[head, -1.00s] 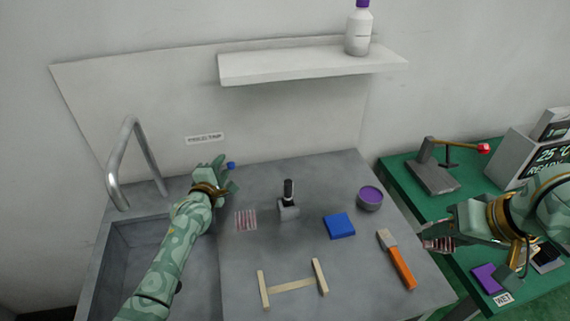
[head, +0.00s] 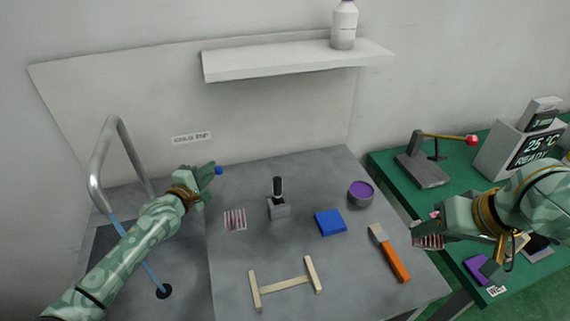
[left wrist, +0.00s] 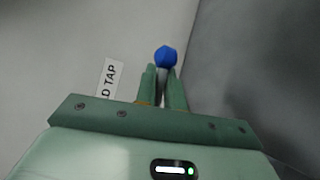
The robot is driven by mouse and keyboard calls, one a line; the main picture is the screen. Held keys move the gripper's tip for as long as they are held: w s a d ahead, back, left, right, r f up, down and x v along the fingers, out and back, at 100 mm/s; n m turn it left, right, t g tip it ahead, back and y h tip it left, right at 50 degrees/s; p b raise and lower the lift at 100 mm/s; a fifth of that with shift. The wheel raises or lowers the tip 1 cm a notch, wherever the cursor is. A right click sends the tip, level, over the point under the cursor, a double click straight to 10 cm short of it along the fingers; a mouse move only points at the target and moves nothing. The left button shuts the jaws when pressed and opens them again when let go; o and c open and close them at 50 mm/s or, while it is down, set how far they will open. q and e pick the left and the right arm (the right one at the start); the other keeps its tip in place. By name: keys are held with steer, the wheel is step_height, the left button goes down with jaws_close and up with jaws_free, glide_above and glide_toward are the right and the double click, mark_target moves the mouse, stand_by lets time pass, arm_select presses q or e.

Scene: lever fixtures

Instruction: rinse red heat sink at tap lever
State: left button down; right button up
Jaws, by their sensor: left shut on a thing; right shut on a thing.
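The tap lever ends in a blue knob (head: 219,171), under a wall label reading COLD TAP. My left gripper (head: 207,175) is shut on the lever just below the knob. In the left wrist view, the blue knob (left wrist: 166,56) sticks out past the two fingers. The curved metal tap (head: 110,140) stands at the left, and a blue stream of water (head: 135,248) runs from it into the sink. My right gripper (head: 440,232) is shut on a heat sink with reddish stripes (head: 428,242), held right of the counter; the fingers partly hide it.
Another striped piece (head: 235,220) lies on the counter, with a black-handled switch (head: 278,203), blue block (head: 330,222), purple-topped bowl (head: 361,194), orange-handled tool (head: 391,256) and wooden rack (head: 284,284). A green table (head: 400,205) with a red-knobbed lever (head: 428,165) stands at right.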

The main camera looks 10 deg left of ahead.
arm_select(q)
steer(key=c, duration=1.5)
jaws_free()
arm_select(e)
steer(key=shift+r, duration=0.1)
